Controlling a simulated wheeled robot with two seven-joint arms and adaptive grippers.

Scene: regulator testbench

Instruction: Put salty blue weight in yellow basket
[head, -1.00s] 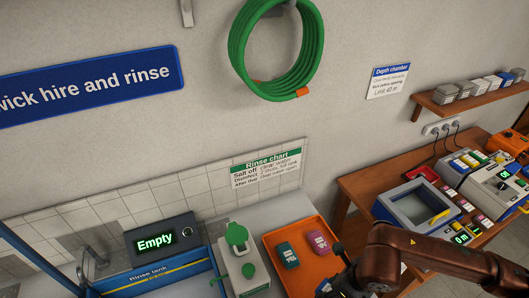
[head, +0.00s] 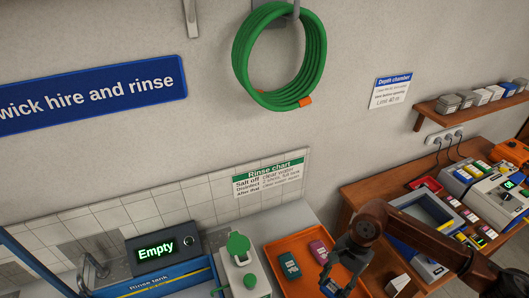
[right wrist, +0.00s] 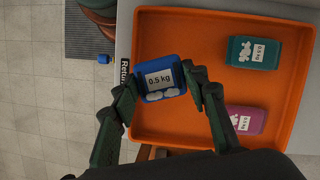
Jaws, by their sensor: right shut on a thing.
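The blue weight (right wrist: 160,79), labelled 0.5 kg with white patches on its face, is between the fingers of my right gripper (right wrist: 163,104) in the right wrist view. The gripper is shut on it, above the left part of the orange tray. In the head view, my right gripper (head: 343,262) points down over the tray, and part of the blue weight (head: 330,287) shows below it at the bottom. No yellow basket is in view. My left gripper is not in view.
The orange tray (right wrist: 205,20) also holds a teal weight (right wrist: 254,52) and a pink weight (right wrist: 243,119). Left of the tray, in the head view, stand a green-and-white device (head: 240,268) and the rinse tank (head: 160,280), with a display reading Empty. A wooden bench (head: 365,193) with instruments is at right.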

